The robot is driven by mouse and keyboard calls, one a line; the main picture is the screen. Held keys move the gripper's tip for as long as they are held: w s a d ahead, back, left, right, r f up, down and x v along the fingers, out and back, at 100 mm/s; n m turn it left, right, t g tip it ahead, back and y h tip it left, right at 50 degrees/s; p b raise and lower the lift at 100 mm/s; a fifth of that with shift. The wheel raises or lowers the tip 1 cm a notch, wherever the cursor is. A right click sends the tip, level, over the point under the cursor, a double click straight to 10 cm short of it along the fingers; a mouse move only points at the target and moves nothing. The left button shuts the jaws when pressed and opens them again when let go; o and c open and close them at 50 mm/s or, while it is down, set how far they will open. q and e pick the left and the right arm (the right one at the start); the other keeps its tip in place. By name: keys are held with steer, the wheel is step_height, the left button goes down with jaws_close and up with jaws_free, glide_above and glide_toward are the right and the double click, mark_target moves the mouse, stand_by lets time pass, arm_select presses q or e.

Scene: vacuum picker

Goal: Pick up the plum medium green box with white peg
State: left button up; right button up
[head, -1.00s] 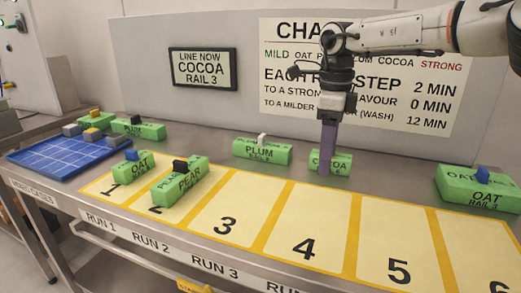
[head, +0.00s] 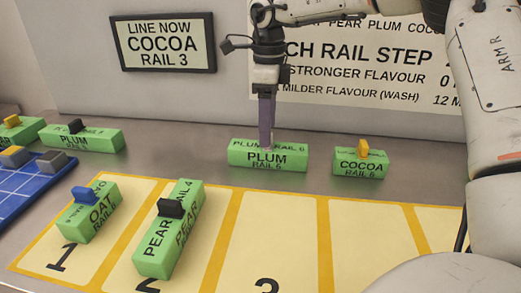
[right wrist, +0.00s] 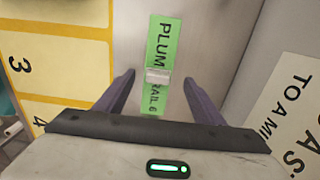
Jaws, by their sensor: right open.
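The medium green plum box (head: 268,158), marked PLUM RAIL 6, lies on the grey bench behind the numbered slots. Its white peg (right wrist: 157,75) shows in the right wrist view, between my fingers; in the head view my gripper mostly hides it. My right gripper (head: 267,146) points down over the box. In the right wrist view its two purple fingers (right wrist: 159,74) are spread, one on each side of the green box (right wrist: 155,102), and hold nothing. I cannot tell whether they touch the box. My left gripper is not in view.
A cocoa box (head: 362,163) with a yellow peg stands right of it. Another plum box (head: 82,139) has a black peg. An oat box (head: 88,216) and pear box (head: 168,235) stand on slots 1 and 2. A blue tray (head: 40,185) is at left.

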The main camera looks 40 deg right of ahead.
mark_target(268, 150)
steer(key=f, duration=0.7)
steer(key=shift+s+f, duration=0.15)
steer(key=shift+s, duration=0.1)
steer(key=c, duration=1.2)
